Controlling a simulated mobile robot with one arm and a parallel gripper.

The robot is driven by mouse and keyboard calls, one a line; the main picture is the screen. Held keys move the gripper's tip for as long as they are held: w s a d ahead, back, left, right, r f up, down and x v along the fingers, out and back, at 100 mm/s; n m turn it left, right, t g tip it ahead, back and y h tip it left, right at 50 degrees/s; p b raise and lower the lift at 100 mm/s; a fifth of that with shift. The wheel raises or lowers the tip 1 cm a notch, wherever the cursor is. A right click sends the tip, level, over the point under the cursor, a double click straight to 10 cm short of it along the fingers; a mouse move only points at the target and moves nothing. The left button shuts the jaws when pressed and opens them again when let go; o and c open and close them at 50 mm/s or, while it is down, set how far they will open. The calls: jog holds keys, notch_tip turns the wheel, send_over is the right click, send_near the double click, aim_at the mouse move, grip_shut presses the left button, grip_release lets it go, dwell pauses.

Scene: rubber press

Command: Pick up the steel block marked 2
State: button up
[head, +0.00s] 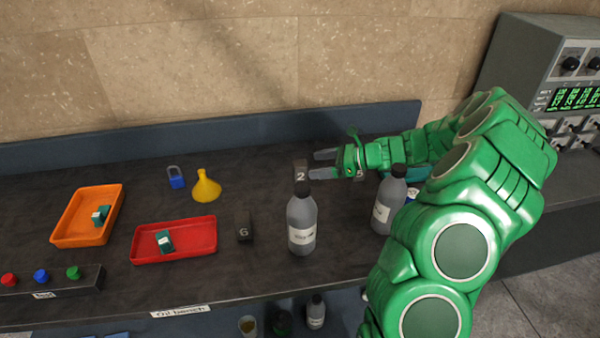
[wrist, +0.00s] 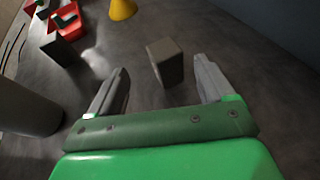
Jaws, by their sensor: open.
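The steel block marked 2 (head: 300,172) stands upright on the dark bench, behind a grey bottle whose cap overlaps its lower part. My gripper (head: 320,164) reaches in from the right, fingers pointing left at the block. In the wrist view the block (wrist: 166,62) shows between my two open fingers (wrist: 161,68), nearer the right one, with a gap on both sides. My gripper is empty. How far the block sits between the fingers in depth is hard to tell. Its number is not visible in the wrist view.
A grey bottle (head: 302,222) stands just in front of the block; another (head: 382,210) stands below my wrist. A block marked 6 (head: 244,225), red tray (head: 200,255), orange tray (head: 72,237), yellow funnel (head: 206,187) and blue padlock (head: 175,178) lie left. The bench's back ledge (head: 240,131) runs behind.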

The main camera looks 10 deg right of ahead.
aim_at(300, 163)
jog(key=shift+w+x, duration=0.15)
jog(key=shift+x, duration=1.55)
jog(key=shift+w+x, duration=0.15)
jog(key=shift+x, duration=1.55)
jog(key=shift+d+r, duration=0.1)
jog(key=shift+r, duration=0.05)
grip_shut()
